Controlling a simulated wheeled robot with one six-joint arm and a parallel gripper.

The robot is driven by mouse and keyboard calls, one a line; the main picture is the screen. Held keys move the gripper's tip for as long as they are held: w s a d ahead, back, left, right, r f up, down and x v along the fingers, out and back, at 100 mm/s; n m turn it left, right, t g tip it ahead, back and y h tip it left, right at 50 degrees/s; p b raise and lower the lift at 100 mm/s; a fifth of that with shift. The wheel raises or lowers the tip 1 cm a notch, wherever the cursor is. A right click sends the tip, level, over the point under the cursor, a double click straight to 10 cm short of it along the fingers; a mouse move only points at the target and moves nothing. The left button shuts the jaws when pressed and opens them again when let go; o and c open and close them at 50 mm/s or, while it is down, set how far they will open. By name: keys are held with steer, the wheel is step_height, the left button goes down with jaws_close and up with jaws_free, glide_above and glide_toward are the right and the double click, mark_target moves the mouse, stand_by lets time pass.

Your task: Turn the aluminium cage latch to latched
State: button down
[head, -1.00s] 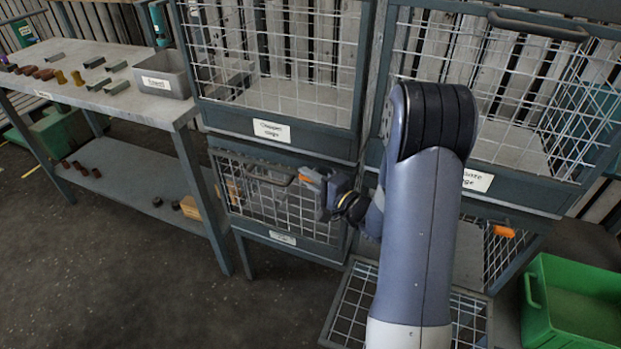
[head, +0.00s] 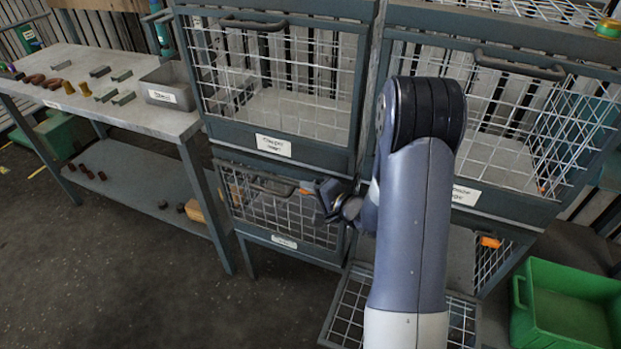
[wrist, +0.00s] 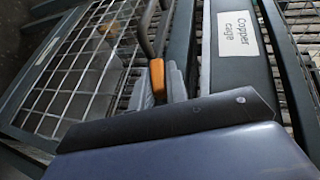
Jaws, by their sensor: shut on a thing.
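The lower left cage (head: 285,215) has a shut wire-mesh door with a dark handle (head: 262,188). Its label (head: 284,241) is too small to read, so I cannot confirm that it is the aluminium cage. An orange latch lever (head: 305,191) sits at the upper right of this door. My gripper (head: 322,194) is at the lever, coming from the right. In the wrist view the orange lever (wrist: 157,76) is between the grey fingers (wrist: 163,88), and the gripper is shut on it. My wrist hides the latch's base, so its exact angle is unclear.
The copper cage (head: 272,146) is directly above. At lower right, a cage door (head: 347,312) hangs open near another orange latch (head: 489,241). A green crate (head: 565,308) stands at right. A workbench (head: 110,118) with small parts and a grey bin (head: 168,86) is at left.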

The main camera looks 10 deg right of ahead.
steer(key=g+h+p, duration=0.1)
steer(key=p, duration=0.3)
steer(key=r+n+g+h+p, duration=0.1)
steer(key=g+h+p, duration=0.1)
steer(key=p, duration=0.3)
steer(key=shift+a, duration=0.1)
steer(key=g+h+p, duration=0.1)
steer(key=p, duration=0.1)
steer(key=shift+f+n+g+p, duration=0.1)
steer(key=shift+n+g+p, duration=0.25)
steer(key=shift+n+g, duration=0.05)
steer(key=shift+f+g+h+p, duration=0.25)
steer(key=shift+g+h+p, duration=0.3)
steer(key=shift+h, duration=0.25)
steer(key=shift+w+f+n+g+h+b, duration=0.1)
steer(key=shift+f+n+g+h+b, duration=0.3)
steer(key=shift+h+b, duration=0.4)
steer(key=g+h+b, duration=0.1)
steer(key=b, duration=0.3)
steer(key=shift+f, duration=0.2)
steer(key=b, duration=0.2)
steer(key=g+h+b, duration=0.1)
steer(key=b, duration=0.1)
steer(key=shift+r+n+h, duration=0.3)
steer(key=shift+r+g, duration=0.1)
steer(key=shift+g, duration=0.15)
steer(key=c, duration=1.4)
jaws_free()
